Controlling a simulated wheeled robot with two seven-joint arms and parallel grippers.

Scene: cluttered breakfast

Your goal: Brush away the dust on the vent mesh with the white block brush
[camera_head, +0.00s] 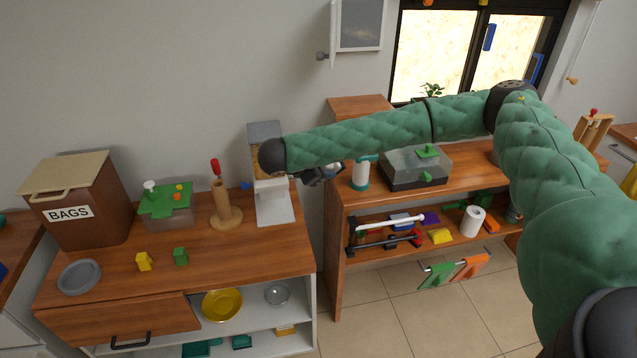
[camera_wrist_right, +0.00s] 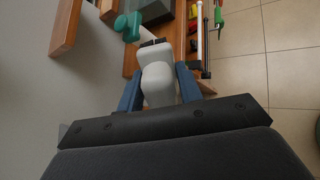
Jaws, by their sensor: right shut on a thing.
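My right gripper (camera_head: 322,172) is at the end of the green arm, in front of the wall between the two wooden counters. In the right wrist view its blue fingers (camera_wrist_right: 160,88) are shut on the white block brush (camera_wrist_right: 157,72), one on each side. A dark strip shows at the brush's far end. In the head view the brush is mostly hidden by the arm. A grey panel in a white frame (camera_head: 360,22), high on the wall, may be the vent mesh; I cannot make out dust on it. My left gripper is not in view.
A grey and white appliance (camera_head: 273,205) stands just left of my right gripper. A teal and white dispenser (camera_head: 361,172) and a clear-sided box (camera_head: 414,168) stand on the right counter (camera_head: 462,182). The left counter (camera_head: 222,258) holds a bags bin (camera_head: 84,205) and small items.

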